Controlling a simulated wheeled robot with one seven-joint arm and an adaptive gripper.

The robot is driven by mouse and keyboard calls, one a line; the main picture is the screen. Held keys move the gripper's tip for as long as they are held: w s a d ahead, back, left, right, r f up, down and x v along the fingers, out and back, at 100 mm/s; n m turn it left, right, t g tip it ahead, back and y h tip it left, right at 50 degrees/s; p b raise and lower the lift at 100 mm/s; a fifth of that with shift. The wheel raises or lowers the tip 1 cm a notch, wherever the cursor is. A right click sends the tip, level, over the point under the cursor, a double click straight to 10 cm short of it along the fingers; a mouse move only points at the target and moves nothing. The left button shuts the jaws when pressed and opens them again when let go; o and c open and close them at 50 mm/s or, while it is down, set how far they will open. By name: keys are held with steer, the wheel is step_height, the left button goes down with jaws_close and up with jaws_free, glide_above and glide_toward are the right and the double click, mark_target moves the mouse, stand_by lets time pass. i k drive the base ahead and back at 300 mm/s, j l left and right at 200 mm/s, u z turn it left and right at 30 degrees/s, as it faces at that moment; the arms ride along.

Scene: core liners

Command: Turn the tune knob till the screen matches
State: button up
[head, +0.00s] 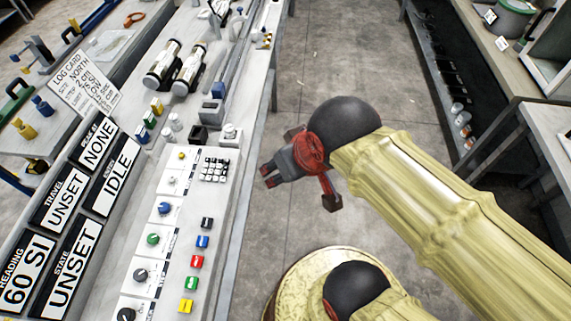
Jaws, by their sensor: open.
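A pale control panel (178,260) on the bench carries a column of knobs: yellow (181,156), white (172,180), blue (164,208), green (153,239), grey (140,275) and black (126,314). Their labels are too small to read, so I cannot tell which is the tune knob. Left of them, display plates read "HEADING 60 SI" (26,277), "TRAVEL UNSET" (61,201), "STATE UNSET" (66,269), "NONE" (95,150) and "IDLE" (113,178). My gripper (266,177) is open and empty, right of the panel over the floor, touching no knob.
Beside the knobs are a keypad (215,169) and a column of coloured buttons, including a red one (196,262). A log card (84,83) and two cylinders lie farther up the bench. Shelving (440,90) stands right. The floor between (335,60) is clear.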

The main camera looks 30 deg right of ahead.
mark_target(164, 208)
steer(key=u, duration=1.25)
